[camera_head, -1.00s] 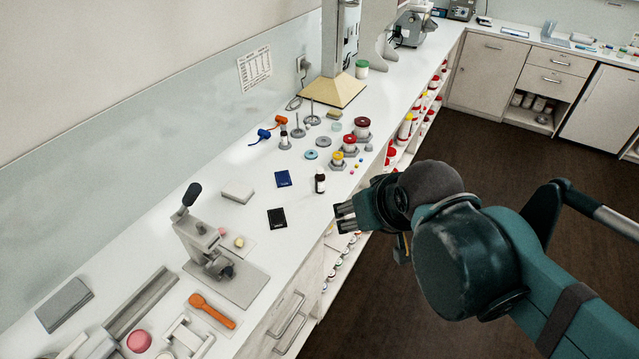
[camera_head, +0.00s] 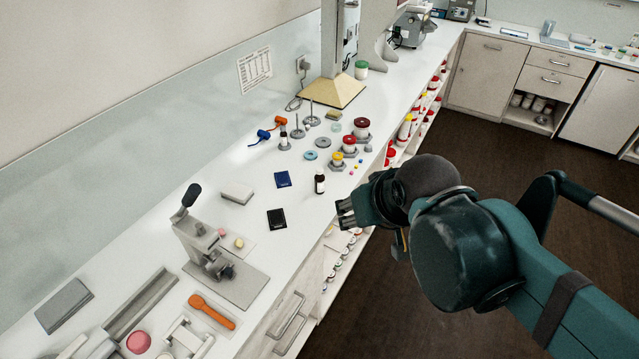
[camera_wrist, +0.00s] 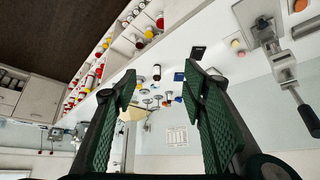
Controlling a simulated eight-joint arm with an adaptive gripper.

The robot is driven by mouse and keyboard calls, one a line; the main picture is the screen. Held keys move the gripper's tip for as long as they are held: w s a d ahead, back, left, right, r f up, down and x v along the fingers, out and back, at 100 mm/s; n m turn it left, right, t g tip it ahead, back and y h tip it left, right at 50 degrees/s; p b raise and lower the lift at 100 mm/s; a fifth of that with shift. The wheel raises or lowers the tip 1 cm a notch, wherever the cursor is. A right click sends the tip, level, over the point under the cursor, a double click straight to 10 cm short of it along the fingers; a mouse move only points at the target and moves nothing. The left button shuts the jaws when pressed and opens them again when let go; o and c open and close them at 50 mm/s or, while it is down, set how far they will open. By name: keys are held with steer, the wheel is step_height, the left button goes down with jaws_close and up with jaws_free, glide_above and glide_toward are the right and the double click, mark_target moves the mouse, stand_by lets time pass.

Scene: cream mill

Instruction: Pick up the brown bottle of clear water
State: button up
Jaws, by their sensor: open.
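The brown bottle (camera_head: 320,183) stands upright on the white counter, with a white cap and a pale label. Its contents are too small to make out. In the wrist view the bottle (camera_wrist: 156,72) shows between my two finger pads, some way beyond them. My gripper (camera_head: 345,213) is open and empty near the counter's front edge, in front of the bottle and a little to its right in the head view. The fingers are apart from the bottle.
A black card (camera_head: 277,219) and a blue card (camera_head: 283,179) lie left of the bottle. Jars with red and yellow lids (camera_head: 350,143) stand behind it. A grey hand press (camera_head: 215,260) stands at the front left. The counter just around the bottle is clear.

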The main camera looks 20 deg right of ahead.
steer(key=w, duration=0.2)
steer(key=m+g, duration=0.5)
steer(key=m, duration=0.4)
glide_above(320, 169)
steer(key=s, duration=0.8)
step_height(320, 169, down, 10)
steer(key=w+f, duration=0.2)
steer(key=f, duration=0.1)
steer(key=w+f+m+g, duration=0.1)
steer(key=w+f, duration=0.2)
steer(key=f, duration=0.1)
steer(key=w+f+m+g, duration=0.1)
steer(key=w+f, duration=0.2)
steer(key=f, duration=0.1)
steer(key=shift+f, duration=0.2)
steer(key=shift+w+f, duration=0.15)
steer(key=shift+f, duration=0.2)
steer(key=shift+f, duration=0.1)
steer(key=shift+f, duration=1.15)
steer(key=shift+f, duration=0.1)
